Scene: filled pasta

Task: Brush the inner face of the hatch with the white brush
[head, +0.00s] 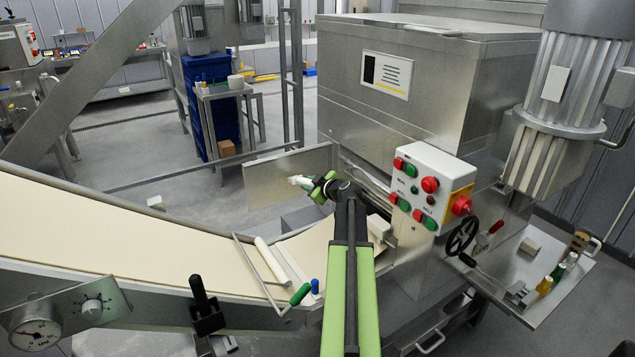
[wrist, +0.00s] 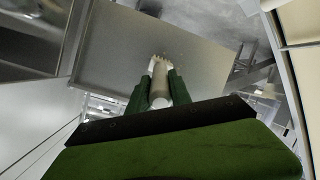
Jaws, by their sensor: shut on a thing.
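The hatch (head: 275,172) is a flat grey metal panel that stands open on the left side of the metal machine housing. In the wrist view the hatch (wrist: 125,45) fills the upper middle, with a few small specks near the brush. My gripper (head: 325,187) is in front of the hatch, shut on the white brush (head: 301,181). In the wrist view my gripper (wrist: 157,92) has its dark green fingers on both sides of the brush (wrist: 160,75), whose pale bristle end points at the panel. I cannot tell whether the bristles touch it.
A cream conveyor belt (head: 120,225) runs below, with a roller (head: 270,258) across it. A control box (head: 430,187) with red and green buttons is right of my arm. A black handwheel (head: 462,237) sticks out farther right. Open floor lies behind the hatch.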

